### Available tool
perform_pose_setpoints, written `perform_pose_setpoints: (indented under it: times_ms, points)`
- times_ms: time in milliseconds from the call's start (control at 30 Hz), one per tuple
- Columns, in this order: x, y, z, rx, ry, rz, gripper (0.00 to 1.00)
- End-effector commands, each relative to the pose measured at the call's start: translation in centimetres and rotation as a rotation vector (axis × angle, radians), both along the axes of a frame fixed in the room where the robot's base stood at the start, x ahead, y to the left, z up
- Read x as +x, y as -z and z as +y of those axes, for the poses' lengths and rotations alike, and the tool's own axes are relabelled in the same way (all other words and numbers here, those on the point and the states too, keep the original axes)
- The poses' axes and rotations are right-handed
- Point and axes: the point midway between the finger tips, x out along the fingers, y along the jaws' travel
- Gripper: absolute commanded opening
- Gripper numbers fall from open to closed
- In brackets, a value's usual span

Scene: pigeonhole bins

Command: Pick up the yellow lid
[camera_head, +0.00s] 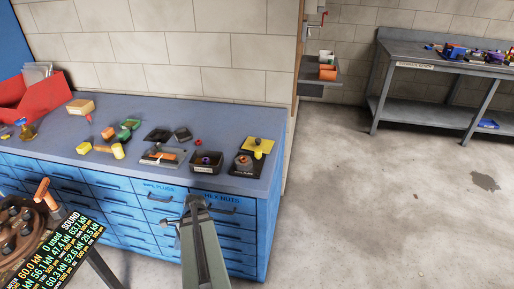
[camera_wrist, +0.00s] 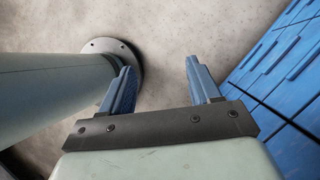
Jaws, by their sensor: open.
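The yellow lid (camera_head: 258,147) is at the right end of the blue workbench top in the head view. It looks like a flat yellow plate and appears to rest on or lean over a dark item (camera_head: 246,165). My gripper (camera_head: 190,205) is in front of the bench drawers, lower and left of the lid and apart from it. In the wrist view my gripper (camera_wrist: 159,72) has its two blue fingers spread with nothing between them. The wrist view shows floor and blue drawer fronts, not the lid.
The bench top (camera_head: 225,119) holds a dark bin (camera_head: 206,161) left of the lid, a grey tray with an orange item (camera_head: 163,156), and a red bin (camera_head: 32,97) at far left. Drawer fronts (camera_wrist: 285,65) stand right of my gripper in the wrist view.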

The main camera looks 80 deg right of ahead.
Motion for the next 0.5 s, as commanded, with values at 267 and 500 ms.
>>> perform_pose_setpoints:
  times_ms: [267, 500]
  points:
    - [-4.5, -5.2, -7.3, 0.043, 0.356, -0.012, 0.62]
    - [-9.7, -9.9, -12.6, 0.094, 0.646, -0.030, 0.62]
